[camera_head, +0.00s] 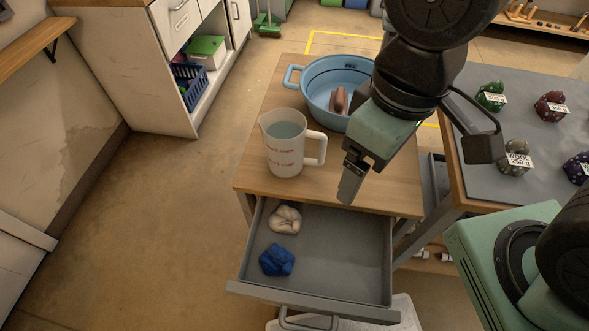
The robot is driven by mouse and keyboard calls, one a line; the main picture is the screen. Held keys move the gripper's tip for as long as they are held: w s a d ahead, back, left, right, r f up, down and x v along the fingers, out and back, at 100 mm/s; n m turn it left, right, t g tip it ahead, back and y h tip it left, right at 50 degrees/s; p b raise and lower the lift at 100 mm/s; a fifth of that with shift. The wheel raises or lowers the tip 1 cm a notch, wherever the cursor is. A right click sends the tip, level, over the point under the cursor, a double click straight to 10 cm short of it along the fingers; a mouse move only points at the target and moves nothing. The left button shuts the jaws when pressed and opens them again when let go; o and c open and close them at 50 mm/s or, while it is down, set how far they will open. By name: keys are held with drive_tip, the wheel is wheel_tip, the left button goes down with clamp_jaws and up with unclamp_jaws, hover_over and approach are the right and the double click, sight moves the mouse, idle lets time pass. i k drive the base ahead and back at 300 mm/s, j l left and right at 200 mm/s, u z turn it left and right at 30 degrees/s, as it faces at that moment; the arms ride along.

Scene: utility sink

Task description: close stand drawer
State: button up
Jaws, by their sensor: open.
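The stand (245,165) is a small wooden-topped table. Its grey drawer (345,262) is pulled out toward me, with a bar handle (306,322) at the bottom of the view. A white crumpled item (285,219) and a blue crumpled item (277,260) lie in the left part of the drawer. My gripper (350,185) points down near the stand's front edge, above the back of the drawer. It is open and I see nothing between its fingers. One finger is mostly hidden.
A measuring jug (284,143) and a blue basin (325,86) stand on the stand top, close to my gripper. A grey-topped table (530,125) with labelled wool balls is on the right. Floor (150,230) to the left is clear.

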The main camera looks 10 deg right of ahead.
sight(342, 269)
drive_tip(key=k+u, duration=0.15)
drive_tip(key=u, duration=0.25)
drive_tip(key=k+j+u, duration=0.1)
drive_tip(key=u, duration=0.35)
drive_tip(key=k+j+z, duration=0.35)
drive_tip(key=k, duration=0.25)
